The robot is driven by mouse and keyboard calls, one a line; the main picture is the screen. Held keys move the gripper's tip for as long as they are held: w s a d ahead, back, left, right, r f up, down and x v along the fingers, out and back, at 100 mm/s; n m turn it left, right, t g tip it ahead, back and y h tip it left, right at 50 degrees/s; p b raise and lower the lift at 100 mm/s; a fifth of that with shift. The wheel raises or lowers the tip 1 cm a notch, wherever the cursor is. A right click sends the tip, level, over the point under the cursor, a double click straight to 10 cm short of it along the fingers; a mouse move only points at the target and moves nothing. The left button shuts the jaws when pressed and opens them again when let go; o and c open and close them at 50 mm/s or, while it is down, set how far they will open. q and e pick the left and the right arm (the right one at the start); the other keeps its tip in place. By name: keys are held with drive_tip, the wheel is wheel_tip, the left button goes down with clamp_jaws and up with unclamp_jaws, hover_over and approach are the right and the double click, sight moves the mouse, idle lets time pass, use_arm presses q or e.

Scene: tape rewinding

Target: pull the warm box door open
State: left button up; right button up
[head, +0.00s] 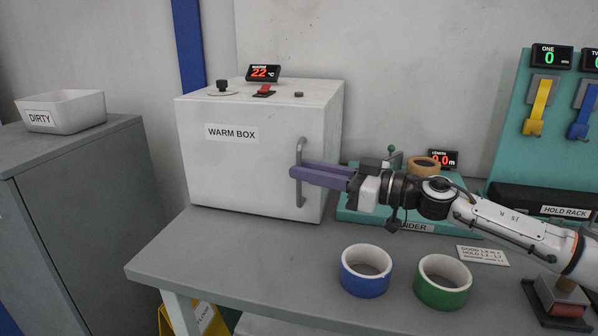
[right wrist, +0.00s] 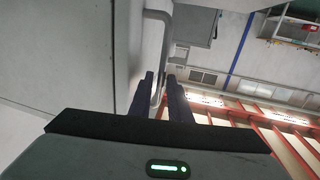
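The warm box (head: 250,150) is a white cabinet on the grey bench, labelled WARM BOX. Its door looks closed. A grey vertical bar handle (head: 301,188) stands out from the door near its right edge. My right gripper (head: 298,172) reaches in from the right with its purple fingers around the handle. In the right wrist view, the handle (right wrist: 158,60) runs down between the two dark fingers (right wrist: 161,92), one on each side with only a narrow gap. The fingers look shut on the bar. My left gripper is not in view.
A blue tape roll (head: 365,271) and a green tape roll (head: 443,282) lie on the bench in front of the winder (head: 413,227). The hold rack (head: 540,205) is at the right. A white DIRTY bin (head: 64,112) sits on a grey cabinet at the left. The bench before the box is clear.

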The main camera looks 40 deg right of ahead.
drive_tip(key=shift+x, duration=1.1)
drive_tip(key=shift+c, duration=0.4)
clamp_jaws()
